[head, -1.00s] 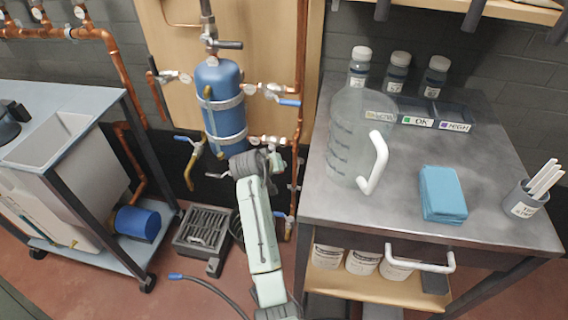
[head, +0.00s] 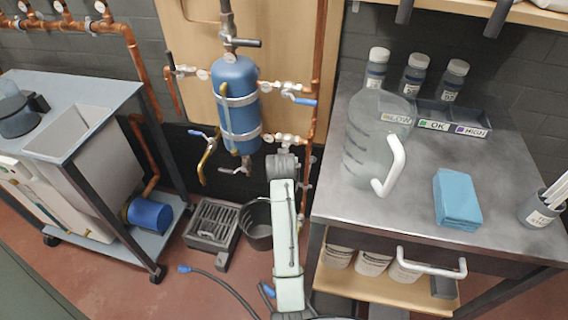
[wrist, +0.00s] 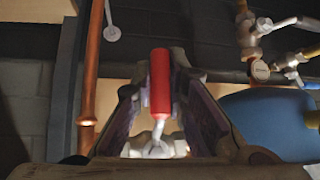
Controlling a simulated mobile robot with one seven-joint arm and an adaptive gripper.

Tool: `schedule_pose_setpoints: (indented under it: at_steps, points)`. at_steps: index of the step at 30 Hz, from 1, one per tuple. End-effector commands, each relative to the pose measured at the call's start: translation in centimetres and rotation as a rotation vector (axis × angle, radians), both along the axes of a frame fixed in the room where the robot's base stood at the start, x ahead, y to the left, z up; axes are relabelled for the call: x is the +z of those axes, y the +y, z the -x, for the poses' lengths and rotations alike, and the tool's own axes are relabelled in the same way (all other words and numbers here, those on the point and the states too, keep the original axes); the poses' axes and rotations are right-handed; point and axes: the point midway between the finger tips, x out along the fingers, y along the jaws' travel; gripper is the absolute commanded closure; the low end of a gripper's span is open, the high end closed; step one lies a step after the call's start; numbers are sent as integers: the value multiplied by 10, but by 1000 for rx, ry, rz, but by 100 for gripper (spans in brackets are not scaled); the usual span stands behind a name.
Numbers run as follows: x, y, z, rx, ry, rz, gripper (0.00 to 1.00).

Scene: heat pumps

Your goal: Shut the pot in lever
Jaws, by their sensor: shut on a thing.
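The blue pot (head: 236,100) stands upright against the wooden panel, with pipes and valves around it. In the wrist view part of a blue rounded body, apparently the pot (wrist: 268,122), shows at the right. A red lever (wrist: 160,82) on a metal stem lies between the two fingers of my gripper (wrist: 158,112), which is shut on it. In the head view my gripper (head: 283,162) is low and right of the pot, near the copper pipe. The red lever is hidden there, and I cannot read any label on it.
Other valves have blue levers, one right of the pot (head: 298,99) and one at its lower left (head: 198,134). A copper pipe (head: 314,110) runs close to my gripper. A black bucket (head: 258,220) and floor drain (head: 212,222) lie below. A metal bench (head: 400,205) bounds the right.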

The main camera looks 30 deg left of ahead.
Motion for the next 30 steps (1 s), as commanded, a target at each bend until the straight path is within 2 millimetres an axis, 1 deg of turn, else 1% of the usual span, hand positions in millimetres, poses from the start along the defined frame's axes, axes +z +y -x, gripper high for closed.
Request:
schedule_pose_setpoints:
  at_steps: [1, 7, 8, 16, 26, 30]
  points:
    - [-1, 3, 2, 6, 1, -3, 100]
    - [0, 3, 2, 6, 1, -3, 100]
    - [0, 3, 2, 6, 1, -3, 85]
    - [0, 2, 1, 4, 0, -2, 67]
    - [1, 1, 1, 2, -2, -1, 66]
    - [11, -4, 9, 1, -2, -2, 66]
